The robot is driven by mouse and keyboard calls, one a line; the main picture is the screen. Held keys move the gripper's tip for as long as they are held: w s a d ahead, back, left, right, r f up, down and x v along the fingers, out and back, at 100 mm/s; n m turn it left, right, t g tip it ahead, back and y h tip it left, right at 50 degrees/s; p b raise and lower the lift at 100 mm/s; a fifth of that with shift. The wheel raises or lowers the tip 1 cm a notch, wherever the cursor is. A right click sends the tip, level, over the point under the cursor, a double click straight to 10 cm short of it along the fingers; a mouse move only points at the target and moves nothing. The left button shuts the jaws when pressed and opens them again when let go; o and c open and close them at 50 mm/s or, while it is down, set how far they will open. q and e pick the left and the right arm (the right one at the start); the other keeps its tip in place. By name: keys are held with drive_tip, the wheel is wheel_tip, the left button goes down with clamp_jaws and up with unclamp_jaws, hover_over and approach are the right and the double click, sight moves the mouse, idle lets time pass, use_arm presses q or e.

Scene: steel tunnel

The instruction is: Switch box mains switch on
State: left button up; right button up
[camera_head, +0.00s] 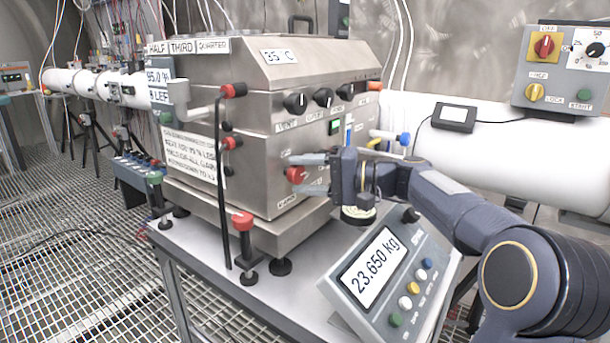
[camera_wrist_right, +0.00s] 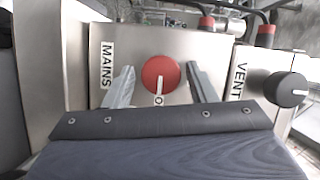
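The steel box (camera_head: 250,160) stands on a table in the head view. Its red round mains switch (camera_head: 296,174) is on the front face, below the black vent knob. In the right wrist view the red switch (camera_wrist_right: 160,75) sits beside the MAINS label (camera_wrist_right: 107,65). Its white mark points down in that picture, toward a partly hidden letter "O". My right gripper (camera_head: 305,174) is at the switch, open, one finger on each side of it. In the wrist view gaps show between switch and fingers (camera_wrist_right: 160,70). My left gripper is not in view.
A scale (camera_head: 373,272) reading 23.650 kg lies below my right arm. The black vent knob (camera_wrist_right: 286,89) is right of the switch in the wrist view. A black rod (camera_head: 221,180) stands at the box's near corner. A grey control box (camera_head: 567,65) hangs at right.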

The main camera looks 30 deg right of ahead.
drive_tip(key=shift+o, duration=0.6)
drive_tip(key=v, duration=0.7)
drive_tip(key=shift+s+d, duration=0.3)
drive_tip(key=shift+s, duration=0.05)
